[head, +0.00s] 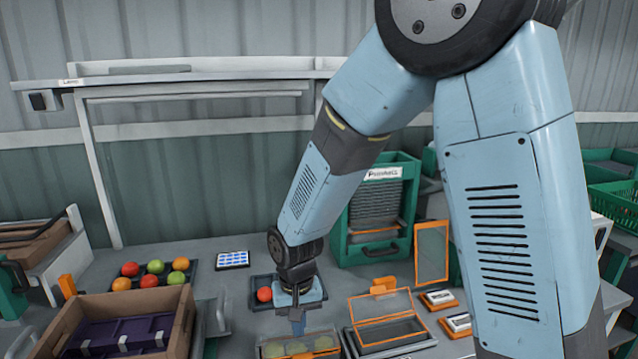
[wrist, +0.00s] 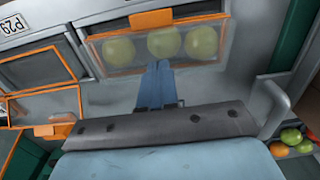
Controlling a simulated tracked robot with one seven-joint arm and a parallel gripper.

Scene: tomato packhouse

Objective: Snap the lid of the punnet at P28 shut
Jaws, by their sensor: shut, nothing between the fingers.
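A clear punnet with an orange rim and three green tomatoes (head: 298,347) sits at the bottom edge of the head view. Its clear lid (wrist: 118,65) lies over the tomatoes in the wrist view, with an orange tab (wrist: 152,19) at the far side. I cannot tell whether the lid is latched. No P28 label is readable. My gripper (head: 298,328) is shut and empty, pointing down at the punnet's back edge; its fingertips (wrist: 160,66) overlap the lid's near edge in the wrist view. Contact is unclear.
An empty punnet (head: 392,334) with its lid raised stands just right; a label (wrist: 13,24) near it looks like P29. A brown box (head: 178,335) is at the left, a tomato tray (head: 190,272) behind it. A green rack (head: 345,246) stands at the back.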

